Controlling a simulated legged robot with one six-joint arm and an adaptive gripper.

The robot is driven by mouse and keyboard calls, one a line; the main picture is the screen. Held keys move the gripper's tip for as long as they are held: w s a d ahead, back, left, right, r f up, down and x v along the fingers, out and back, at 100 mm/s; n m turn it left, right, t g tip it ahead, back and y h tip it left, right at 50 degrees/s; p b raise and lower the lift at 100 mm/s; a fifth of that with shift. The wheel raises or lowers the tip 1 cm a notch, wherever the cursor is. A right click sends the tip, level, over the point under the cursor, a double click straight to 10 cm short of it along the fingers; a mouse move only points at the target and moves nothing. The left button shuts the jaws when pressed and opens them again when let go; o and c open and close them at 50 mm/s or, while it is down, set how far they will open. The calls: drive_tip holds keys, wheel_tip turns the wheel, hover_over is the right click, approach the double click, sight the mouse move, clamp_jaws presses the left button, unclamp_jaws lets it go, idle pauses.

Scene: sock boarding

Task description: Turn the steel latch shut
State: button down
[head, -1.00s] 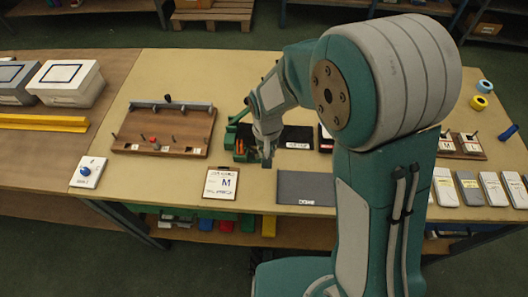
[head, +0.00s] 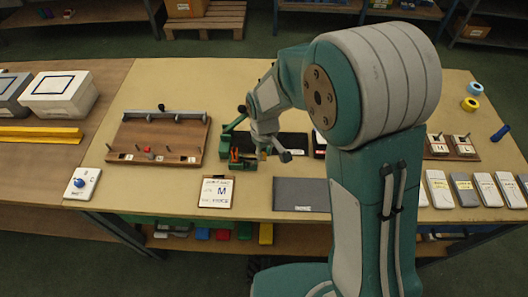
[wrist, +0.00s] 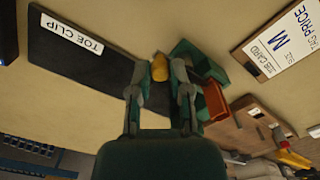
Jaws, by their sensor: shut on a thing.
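A wooden board (head: 130,140) lies left of centre in the head view, with a grey metal bar (head: 140,115) along its back edge and a black knob (head: 161,107) on the bar. I cannot tell for certain which part is the steel latch. My gripper (head: 266,152) is well to the right of that board, beside a small green tray (head: 243,160). In the wrist view my gripper (wrist: 159,85) is shut on a small tan-yellow piece (wrist: 160,67) between its fingertips. The far end of this piece and its kind are unclear.
A black mat labelled TOE CLIP (wrist: 80,55) lies beside the gripper. A size card marked M (head: 216,191) and a dark grey pad (head: 301,195) lie in front. A white plate with a blue knob (head: 82,183) is at the left. White boxes stand far left.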

idle(0.3)
drive_tip(key=c, duration=0.6)
unclamp_jaws()
drive_tip(key=shift+a, duration=0.1)
wheel_tip(320, 180, up, 12)
drive_tip(key=shift+w+f, duration=0.1)
drive_tip(key=s+d+r+m+t, duration=0.2)
drive_tip(key=s+d+r, duration=0.1)
drive_tip(key=s+d, duration=0.2)
drive_tip(key=s+d+r+m+t, duration=0.1)
drive_tip(key=s+d+r+m, duration=0.2)
drive_tip(key=s+d, duration=0.3)
drive_tip(key=s+d+r+m+t, duration=0.2)
drive_tip(key=s+d+r, duration=0.3)
drive_tip(key=s+d, duration=0.1)
drive_tip(key=shift+s+d+r+m+t, duration=0.2)
drive_tip(key=shift+s+d+m+t, duration=0.1)
drive_tip(key=shift+s+m, duration=0.1)
